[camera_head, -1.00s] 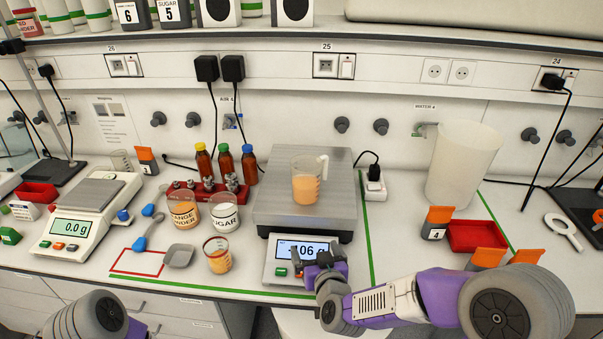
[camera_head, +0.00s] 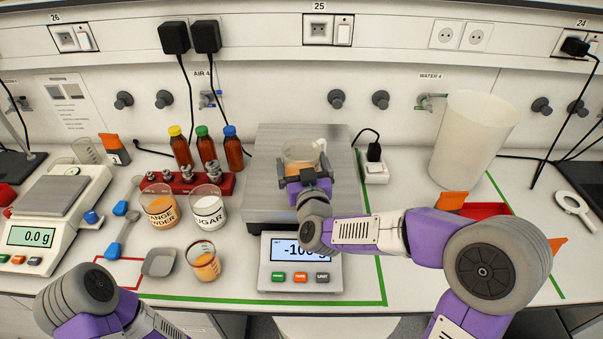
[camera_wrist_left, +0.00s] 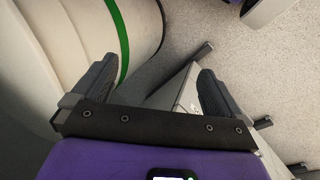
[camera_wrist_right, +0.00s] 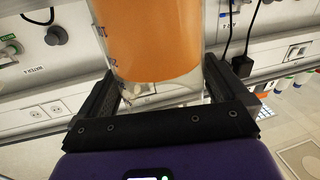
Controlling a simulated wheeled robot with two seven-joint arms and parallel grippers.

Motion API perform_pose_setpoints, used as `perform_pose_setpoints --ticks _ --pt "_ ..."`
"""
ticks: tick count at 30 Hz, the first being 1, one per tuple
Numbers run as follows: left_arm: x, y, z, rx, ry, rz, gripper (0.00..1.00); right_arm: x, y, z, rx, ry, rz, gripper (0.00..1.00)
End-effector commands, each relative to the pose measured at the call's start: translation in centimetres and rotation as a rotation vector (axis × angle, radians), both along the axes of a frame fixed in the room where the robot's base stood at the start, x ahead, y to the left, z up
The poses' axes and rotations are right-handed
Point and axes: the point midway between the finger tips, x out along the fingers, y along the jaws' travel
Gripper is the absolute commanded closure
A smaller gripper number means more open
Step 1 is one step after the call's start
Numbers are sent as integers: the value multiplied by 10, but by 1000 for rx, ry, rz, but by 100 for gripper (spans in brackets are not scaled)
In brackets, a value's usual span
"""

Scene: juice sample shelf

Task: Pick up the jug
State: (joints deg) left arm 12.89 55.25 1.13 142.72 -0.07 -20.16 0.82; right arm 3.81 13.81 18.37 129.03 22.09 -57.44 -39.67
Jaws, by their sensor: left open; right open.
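The jug (camera_head: 302,150) is clear with a handle on its right and orange contents. It stands over the steel plate of the middle scale (camera_head: 262,205). My right gripper (camera_head: 304,168) is at the jug from the front, with open fingers on either side of it. The right wrist view shows the jug (camera_wrist_right: 155,35) between and beyond the fingers; whether they touch it, or its base touches the plate, I cannot tell. My left gripper (camera_wrist_left: 155,76) is open and empty, with floor behind it in the left wrist view.
Left of the scale stand the orange powder beaker (camera_head: 160,208), sugar beaker (camera_head: 208,212) and a small orange-filled beaker (camera_head: 204,262). A red weight rack (camera_head: 218,185) and capped bottles (camera_head: 206,150) are behind. A large white container (camera_head: 470,140) stands at right.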

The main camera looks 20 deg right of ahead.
Motion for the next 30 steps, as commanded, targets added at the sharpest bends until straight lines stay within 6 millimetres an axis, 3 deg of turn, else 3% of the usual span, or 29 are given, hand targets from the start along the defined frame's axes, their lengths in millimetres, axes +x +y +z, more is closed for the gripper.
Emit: perform_pose_setpoints --ticks 10,21,30 --pt "0 0 0 0 0 0 0 9 0 0 -1 0 2 0" --pt "0 0 0 0 0 0 0 9 0 1 0 -4 1 57" --pt "0 0 4 0 0 0 0 9 0 12 0 -6 0 58"
